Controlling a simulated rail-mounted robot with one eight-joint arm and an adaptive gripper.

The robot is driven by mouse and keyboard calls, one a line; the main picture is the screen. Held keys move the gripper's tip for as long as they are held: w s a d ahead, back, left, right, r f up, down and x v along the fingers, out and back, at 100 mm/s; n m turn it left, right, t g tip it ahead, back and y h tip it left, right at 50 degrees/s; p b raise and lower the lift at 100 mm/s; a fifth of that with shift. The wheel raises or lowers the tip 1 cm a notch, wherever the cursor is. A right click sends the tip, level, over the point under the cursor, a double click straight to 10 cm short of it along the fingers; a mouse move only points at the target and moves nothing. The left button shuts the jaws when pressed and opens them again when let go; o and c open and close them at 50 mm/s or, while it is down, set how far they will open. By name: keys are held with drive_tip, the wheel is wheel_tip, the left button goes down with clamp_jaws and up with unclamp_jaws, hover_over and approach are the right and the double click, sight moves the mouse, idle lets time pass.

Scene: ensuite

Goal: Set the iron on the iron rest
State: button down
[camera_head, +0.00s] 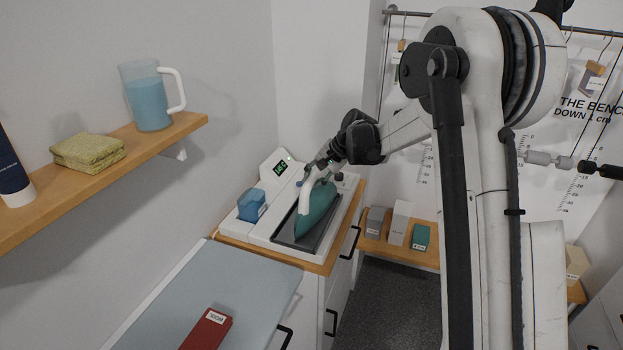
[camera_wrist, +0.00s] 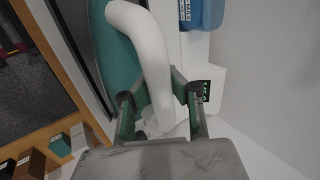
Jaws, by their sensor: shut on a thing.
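The iron has a teal body (camera_head: 318,207) and a white curved handle (camera_head: 306,192). It lies on the dark plate of the iron rest (camera_head: 283,237), a white station on the wooden-topped cabinet; whether its sole fully touches the plate I cannot tell. My gripper (camera_head: 326,165) is at the iron's rear end, shut on its handle. In the wrist view my gripper (camera_wrist: 158,97) has its two fingers on either side of the white handle (camera_wrist: 143,45), with the teal body (camera_wrist: 112,55) beside it. The iron's underside is hidden.
A blue container (camera_head: 251,205) and a small display (camera_head: 282,168) are on the station. The ironing board (camera_head: 215,285) in front carries a red box (camera_head: 207,330). A wall shelf (camera_head: 110,170) holds a jug (camera_head: 150,97) and folded cloth (camera_head: 88,153). Small boxes (camera_head: 400,223) stand on a low shelf.

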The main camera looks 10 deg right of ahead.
drive_tip(key=shift+f, duration=0.1)
drive_tip(key=c, duration=1.8)
unclamp_jaws()
drive_tip(key=shift+o, duration=0.2)
drive_tip(key=v, duration=1.2)
drive_tip(key=s+a+r+n+h, duration=0.1)
drive_tip(key=s+a+r+h, duration=0.15)
drive_tip(key=s+r, duration=0.45)
drive_tip(key=s+a+f+n+t+h, duration=0.1)
drive_tip(key=s+f+n, duration=0.2)
drive_tip(key=s, duration=1.3)
drive_tip(key=s+a+f+n+t+h, duration=0.2)
drive_tip(key=s, duration=1.3)
drive_tip(key=shift+s+f+n+b, duration=0.35)
drive_tip(key=shift+f+n+b, duration=0.05)
drive_tip(key=shift+b, duration=0.05)
